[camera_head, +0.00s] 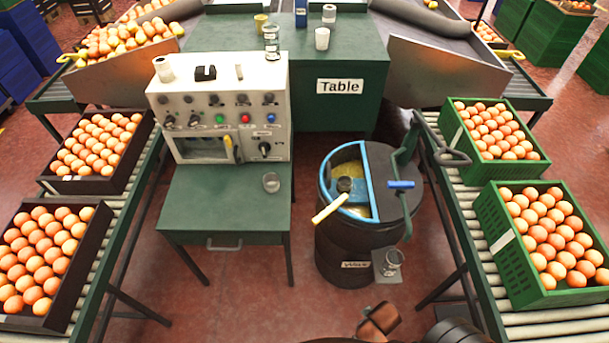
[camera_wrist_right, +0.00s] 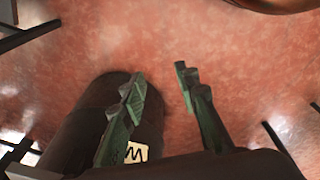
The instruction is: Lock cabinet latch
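The white control cabinet (camera_head: 218,105) stands at the back of the small green table, left of centre in the head view. A yellow latch handle (camera_head: 228,148) hangs on its lower front, between a window and a black knob (camera_head: 264,149). The latch's exact position is too small to tell. My right gripper (camera_wrist_right: 160,80) shows in the right wrist view with its two green fingers apart and nothing between them. It is over the red floor by the black wax barrel, away from the cabinet. My left gripper is in neither view.
The black wax barrel (camera_head: 345,240) with a blue-rimmed opening stands right of the small table (camera_head: 215,205). Red floor is open in front.

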